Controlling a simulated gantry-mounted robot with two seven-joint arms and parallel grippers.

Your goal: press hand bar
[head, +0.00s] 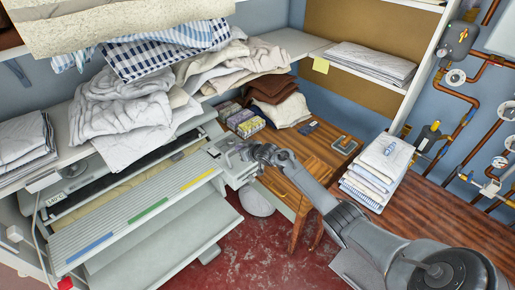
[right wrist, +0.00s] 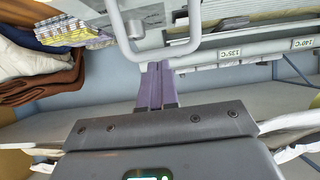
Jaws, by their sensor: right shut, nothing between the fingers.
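The rotary ironer (head: 135,222) stands at the left in the head view, its long pale front board marked with blue, green and yellow strips. My right gripper (head: 236,157) is at the ironer's right end. In the right wrist view its purple fingers (right wrist: 157,86) are shut together and empty. A pale U-shaped metal bar (right wrist: 155,57), which looks like the hand bar, is just beyond the fingertips. The fingertips overlap its lower edge, but I cannot tell whether they touch it. In the head view that end is partly hidden by my gripper. My left gripper is not in view.
A wooden table (head: 290,165) holds brown and cream cloths and small patterned packs. A stack of folded white linen (head: 376,172) stands on the right. Crumpled towels (head: 120,112) lie above the ironer. Pipes with valves (head: 470,120) line the right wall. Red floor (head: 262,250) shows in front.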

